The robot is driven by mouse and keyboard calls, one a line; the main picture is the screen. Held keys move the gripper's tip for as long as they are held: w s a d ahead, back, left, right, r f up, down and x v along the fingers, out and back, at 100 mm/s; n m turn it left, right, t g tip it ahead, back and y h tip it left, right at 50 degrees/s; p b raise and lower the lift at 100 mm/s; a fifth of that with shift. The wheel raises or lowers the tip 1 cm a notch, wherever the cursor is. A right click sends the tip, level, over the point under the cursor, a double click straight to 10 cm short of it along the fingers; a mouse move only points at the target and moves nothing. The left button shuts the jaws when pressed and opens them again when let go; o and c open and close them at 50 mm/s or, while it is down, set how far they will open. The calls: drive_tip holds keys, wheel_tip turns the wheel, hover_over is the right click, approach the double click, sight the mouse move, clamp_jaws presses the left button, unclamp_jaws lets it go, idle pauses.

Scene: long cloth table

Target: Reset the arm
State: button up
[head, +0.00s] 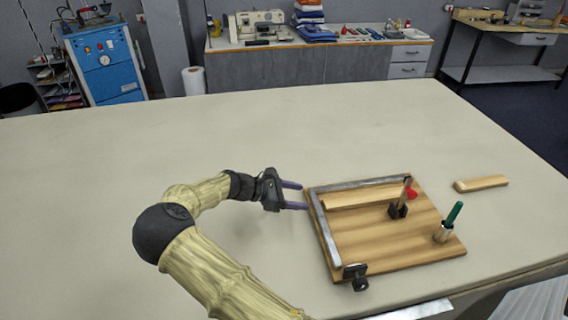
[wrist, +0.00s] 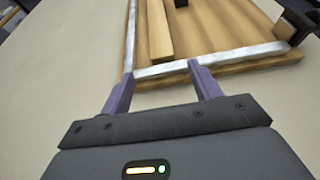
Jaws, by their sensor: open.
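My gripper (head: 293,195) is open and empty, with two purple fingers held apart. It is at the left edge of a wooden board (head: 380,242) on the cloth table. In the wrist view my gripper (wrist: 160,92) faces the board's metal edge strip (wrist: 190,62), and nothing is between the fingers. I cannot tell whether the fingertips touch the board. My arm reaches in from the bottom of the head view, bent at a black joint.
A wood strip (head: 362,197) lies along the board's back metal rail. A black clamp (head: 398,210), a green-handled tool (head: 454,214) and a front clamp (head: 355,277) stand on the board. A loose wood block (head: 481,184) lies to the right. The table (head: 200,130) is clear behind and left.

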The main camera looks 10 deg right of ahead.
drive_tip(key=s+d+m+y, duration=0.1)
drive_tip(key=s+d+f+m+g+y, duration=0.1)
drive_tip(key=s, duration=0.1)
drive_tip(key=s+d+m+y, duration=0.2)
drive_tip(key=shift+f+g+p, duration=0.3)
drive_tip(key=shift+g, duration=0.1)
drive_tip(key=s+m+y, duration=0.1)
drive_tip(key=s, duration=0.1)
drive_tip(key=s+m+y, duration=0.2)
drive_tip(key=shift+d, duration=0.2)
drive_tip(key=s+a+r+m+t+y+p, duration=0.1)
drive_tip(key=s+a+r+m+t+y, duration=0.1)
drive_tip(key=s+r+m, duration=0.3)
drive_tip(key=s+a+r+m+t+y, duration=0.2)
drive_tip(key=s+r+m+y, duration=0.2)
drive_tip(key=s, duration=0.4)
drive_tip(key=shift+s+a+r+m+y+p, duration=0.15)
drive_tip(key=shift+a+r+m+y+p, duration=0.2)
drive_tip(key=shift+r+m, duration=0.6)
drive_tip(key=shift+f, duration=0.1)
